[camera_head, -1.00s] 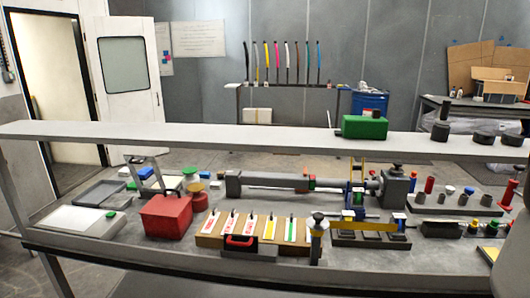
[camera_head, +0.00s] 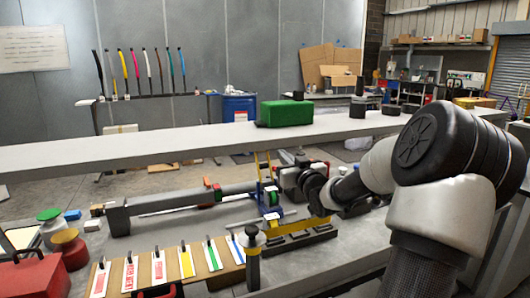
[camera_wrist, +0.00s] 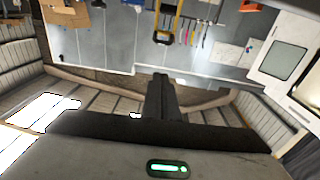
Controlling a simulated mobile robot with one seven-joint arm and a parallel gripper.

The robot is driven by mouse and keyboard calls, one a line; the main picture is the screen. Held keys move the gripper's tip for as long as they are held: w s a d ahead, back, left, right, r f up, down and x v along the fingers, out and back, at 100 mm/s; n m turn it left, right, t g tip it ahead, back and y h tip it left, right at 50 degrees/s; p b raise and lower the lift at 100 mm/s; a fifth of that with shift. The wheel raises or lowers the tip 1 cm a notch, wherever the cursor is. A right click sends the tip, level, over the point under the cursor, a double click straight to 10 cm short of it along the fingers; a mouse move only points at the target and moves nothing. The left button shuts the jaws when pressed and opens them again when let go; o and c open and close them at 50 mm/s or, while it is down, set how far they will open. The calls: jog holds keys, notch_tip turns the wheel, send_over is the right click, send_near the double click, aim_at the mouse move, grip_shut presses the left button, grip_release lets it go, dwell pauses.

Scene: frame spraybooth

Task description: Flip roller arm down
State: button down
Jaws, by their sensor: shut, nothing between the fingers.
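A yellow upright frame (camera_head: 262,166) rises from a blue fixture (camera_head: 268,195) on the bench, below the long shelf. It looks like the roller arm, standing up. A yellow frame with a dark crossbar also shows upside down at the top of the wrist view (camera_wrist: 168,22); it appears to be the same part. My gripper (camera_wrist: 160,82) shows in the wrist view as dark fingers, shut and empty. In the head view my arm comes in from the right, its dark end close to the fixture's right side. The fingertips cannot be made out there.
The long shelf (camera_head: 185,145) crosses above the bench, with a green box (camera_head: 286,113) on it. A grey tube (camera_head: 165,200) lies left of the fixture. A panel of coloured strips (camera_head: 175,268) and a dark post (camera_head: 252,258) stand in front.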

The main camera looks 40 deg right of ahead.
jog(key=f+x, duration=0.3)
jog(key=x, duration=1)
jog(key=shift+b, duration=0.3)
jog(key=shift+w, duration=0.1)
